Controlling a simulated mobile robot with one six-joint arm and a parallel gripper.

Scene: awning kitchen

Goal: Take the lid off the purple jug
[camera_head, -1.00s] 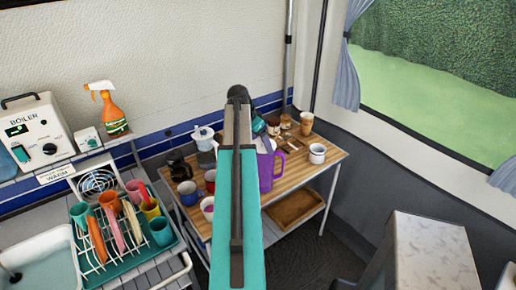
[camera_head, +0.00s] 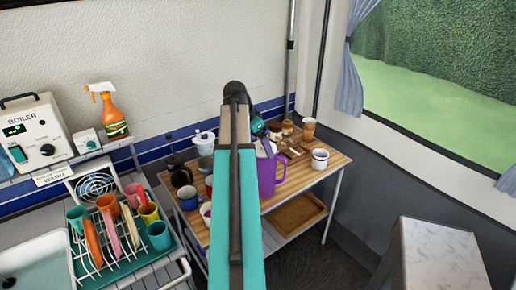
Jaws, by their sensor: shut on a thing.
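The purple jug (camera_head: 267,174) stands upright on the wooden table top, its handle to the right. My arm hides its left side. A pale surface (camera_head: 263,148) shows at its top; I cannot tell whether this is the lid or the jug's inside. My gripper (camera_head: 260,130) is just above the jug, behind the end of my arm, with only a teal and dark part showing. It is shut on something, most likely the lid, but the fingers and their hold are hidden.
Mugs, including a blue one (camera_head: 189,196), and a dark pot (camera_head: 181,174) stand left of the jug. Jars (camera_head: 287,127), a tan cup (camera_head: 308,128) and a white mug (camera_head: 320,159) stand to its right. A dish rack (camera_head: 112,240) is at lower left.

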